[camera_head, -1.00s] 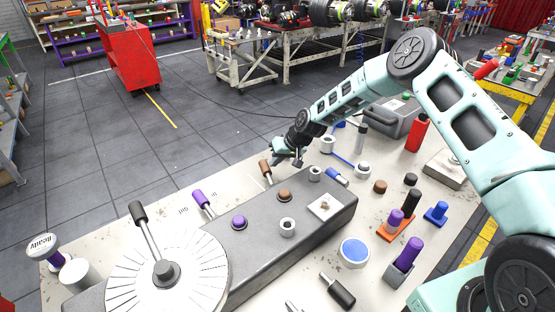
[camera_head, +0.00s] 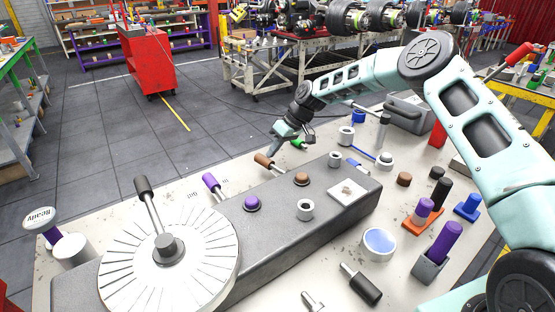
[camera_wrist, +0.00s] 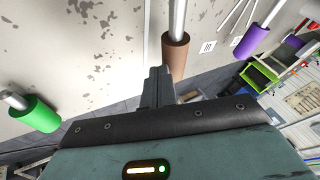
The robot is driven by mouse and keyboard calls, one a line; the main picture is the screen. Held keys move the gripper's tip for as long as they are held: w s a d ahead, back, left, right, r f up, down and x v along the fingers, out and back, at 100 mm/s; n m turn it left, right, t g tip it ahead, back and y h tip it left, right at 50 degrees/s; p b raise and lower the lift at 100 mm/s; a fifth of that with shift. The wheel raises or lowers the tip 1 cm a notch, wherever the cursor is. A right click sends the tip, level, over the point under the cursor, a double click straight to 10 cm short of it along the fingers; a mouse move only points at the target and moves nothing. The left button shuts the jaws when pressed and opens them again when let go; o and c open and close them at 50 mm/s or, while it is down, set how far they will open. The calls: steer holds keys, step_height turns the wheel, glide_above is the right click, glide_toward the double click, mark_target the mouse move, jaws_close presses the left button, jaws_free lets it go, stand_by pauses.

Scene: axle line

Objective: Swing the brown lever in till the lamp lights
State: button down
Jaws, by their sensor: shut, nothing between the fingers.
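The brown lever (camera_head: 264,160) sticks out from the far side of the long grey housing (camera_head: 330,207), its handle pointing left. In the wrist view its brown handle (camera_wrist: 175,53) hangs on a metal rod. My gripper (camera_head: 277,149) is at the lever's handle, on its far right side. In the wrist view my shut, empty fingers (camera_wrist: 158,88) are right beside the handle; I cannot tell whether they touch. A brown dome (camera_head: 302,178) on the housing, near the lever, shows no clear glow.
A purple lever (camera_head: 212,182) stands left of the brown one, and a green lever (camera_head: 298,144) is close behind my gripper. A large slotted dial (camera_head: 120,262) with a black-handled crank fills the left. Loose pegs and a blue-topped cup (camera_head: 380,243) lie on the right.

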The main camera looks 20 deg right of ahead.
mark_target(260, 159)
steer(key=shift+s+a+f+n+g+b, duration=0.15)
steer(key=shift+a+n+g+b, duration=0.2)
steer(key=shift+a+n, duration=0.2)
steer(key=shift+s+a+r+n+g+b, duration=0.15)
steer(key=shift+a+n+g+b, duration=0.15)
steer(key=shift+a+n, duration=0.2)
steer(key=shift+s+a+b, duration=0.3)
steer(key=shift+a+b, duration=0.1)
steer(key=shift+a, duration=0.25)
